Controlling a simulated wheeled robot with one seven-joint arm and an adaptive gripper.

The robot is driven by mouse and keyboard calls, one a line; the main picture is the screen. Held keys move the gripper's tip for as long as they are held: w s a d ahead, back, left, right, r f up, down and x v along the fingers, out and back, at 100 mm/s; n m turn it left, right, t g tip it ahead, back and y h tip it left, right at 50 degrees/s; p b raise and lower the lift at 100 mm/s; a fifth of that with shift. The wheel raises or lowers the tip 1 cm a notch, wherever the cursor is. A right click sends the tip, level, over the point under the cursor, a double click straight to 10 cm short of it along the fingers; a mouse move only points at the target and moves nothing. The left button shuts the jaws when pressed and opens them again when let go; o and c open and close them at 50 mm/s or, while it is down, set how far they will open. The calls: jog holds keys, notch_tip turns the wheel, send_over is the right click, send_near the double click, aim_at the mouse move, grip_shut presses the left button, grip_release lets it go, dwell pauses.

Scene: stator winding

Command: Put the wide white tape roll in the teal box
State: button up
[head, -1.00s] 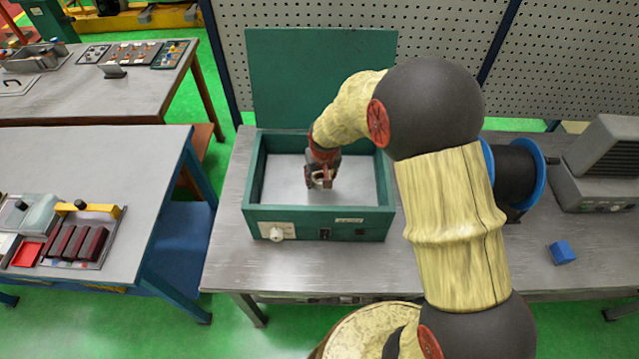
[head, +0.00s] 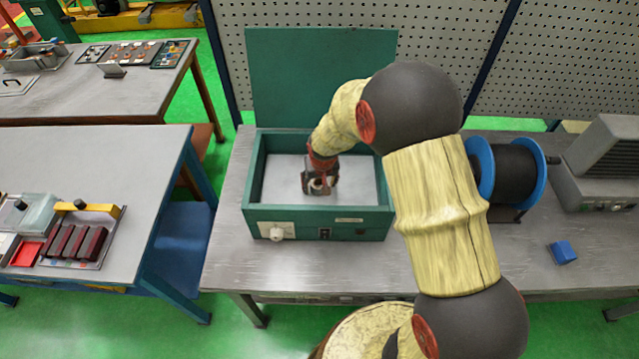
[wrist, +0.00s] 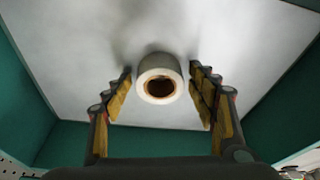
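The wide white tape roll (wrist: 160,77) has a brown core and rests on the pale floor of the teal box, as the wrist view shows. It also shows small between my fingers in the head view (head: 318,186). My gripper (wrist: 163,88) is open, with one finger on each side of the roll and a gap on both sides. In the head view my gripper (head: 320,184) reaches down inside the teal box (head: 290,215). The box's lid (head: 310,75) stands open at the back.
The box stands on a grey workbench (head: 250,262). To its right are a black spool with blue flanges (head: 512,175), a small blue block (head: 562,252) and a grey machine (head: 605,170). A pegboard (head: 570,60) rises behind. The bench front is clear.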

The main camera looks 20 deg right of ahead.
dwell(0.3)
jog(key=s+d+v, duration=0.1)
jog(key=v, duration=1.9)
jog(key=s+r+t, duration=0.1)
jog(key=s+r, duration=0.3)
jog(key=s, duration=0.3)
jog(key=s+r+n, duration=0.1)
jog(key=s+r, duration=0.4)
jog(key=s, duration=0.3)
jog(key=s+r+t, duration=0.1)
jog(key=s+r, duration=0.4)
jog(key=s, duration=0.3)
jog(key=shift+s+t+p, duration=0.1)
jog(key=shift+t+p, duration=0.2)
jog(key=shift+p, duration=0.1)
notch_tip(320, 180, down, 12)
jog(key=b, duration=1.2)
